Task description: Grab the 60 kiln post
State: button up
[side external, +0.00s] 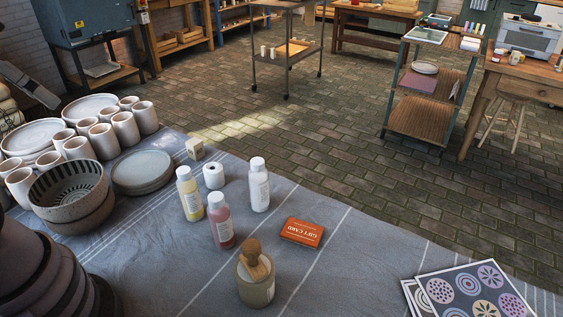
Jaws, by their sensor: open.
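No label reading 60 can be made out. A small cream block (195,148) sits on the grey cloth near the table's far edge, with a faint mark on its face too small to read. A short white cylinder (214,175) stands just in front of it and to the right, apart from it. Either could be a kiln post; I cannot tell which is the 60 one.
Yellow (190,194), pink (221,222) and white (259,185) bottles stand close to the cylinder. Stacked grey plates (142,172), bowls (72,197) and cups are left. An orange gift card box (302,232) and wooden-topped jar (256,275) stand in front.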

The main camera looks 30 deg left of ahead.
jog(key=shift+o, duration=1.1)
